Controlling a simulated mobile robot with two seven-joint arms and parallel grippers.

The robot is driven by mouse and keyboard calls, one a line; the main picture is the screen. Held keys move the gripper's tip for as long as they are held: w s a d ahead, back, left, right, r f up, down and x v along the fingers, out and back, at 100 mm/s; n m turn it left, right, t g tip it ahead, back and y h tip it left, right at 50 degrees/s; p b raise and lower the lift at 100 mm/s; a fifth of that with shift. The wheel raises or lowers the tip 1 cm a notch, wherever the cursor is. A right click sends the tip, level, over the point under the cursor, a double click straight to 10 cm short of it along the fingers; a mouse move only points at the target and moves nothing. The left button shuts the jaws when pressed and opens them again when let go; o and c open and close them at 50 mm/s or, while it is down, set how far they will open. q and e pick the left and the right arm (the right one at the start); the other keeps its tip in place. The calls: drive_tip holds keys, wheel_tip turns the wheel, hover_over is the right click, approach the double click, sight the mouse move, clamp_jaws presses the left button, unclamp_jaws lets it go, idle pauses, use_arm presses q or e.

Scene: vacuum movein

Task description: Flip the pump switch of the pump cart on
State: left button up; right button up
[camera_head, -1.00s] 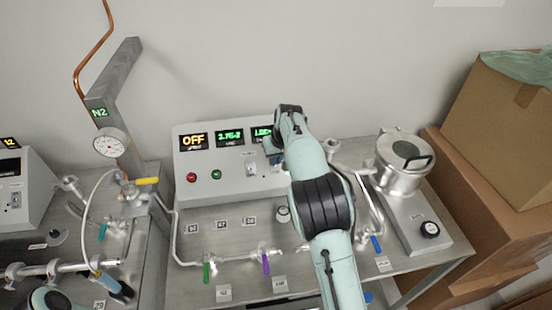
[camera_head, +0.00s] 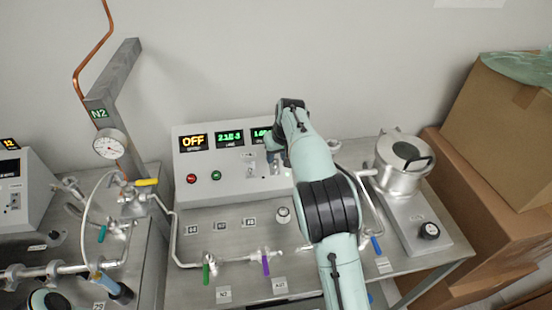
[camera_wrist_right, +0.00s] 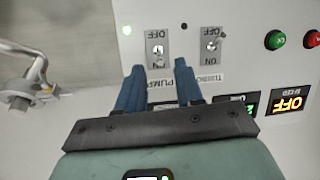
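The pump cart's grey control box (camera_head: 210,185) stands on the steel table in the head view, with an orange OFF display (camera_head: 193,142). In the upside-down right wrist view, the pump switch (camera_wrist_right: 157,49) is a small metal toggle above a partly hidden PUMP label. A similar turbo switch (camera_wrist_right: 213,45) is beside it. My right gripper (camera_wrist_right: 160,66) is open and empty, its two blue fingertips apart, close to the panel at the ON side of the pump switch. Contact and the lever's position cannot be told. My left gripper is not in view.
Red (camera_head: 191,179) and green (camera_head: 216,176) buttons sit left of the switches. Valves with green (camera_head: 206,274) and purple (camera_head: 266,265) handles lie in front of the box. A metal vessel (camera_head: 402,160) stands right. Cardboard boxes (camera_head: 515,130) are at the far right.

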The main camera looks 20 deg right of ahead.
drive_tip(key=v, duration=1.1)
drive_tip(key=shift+f, duration=0.1)
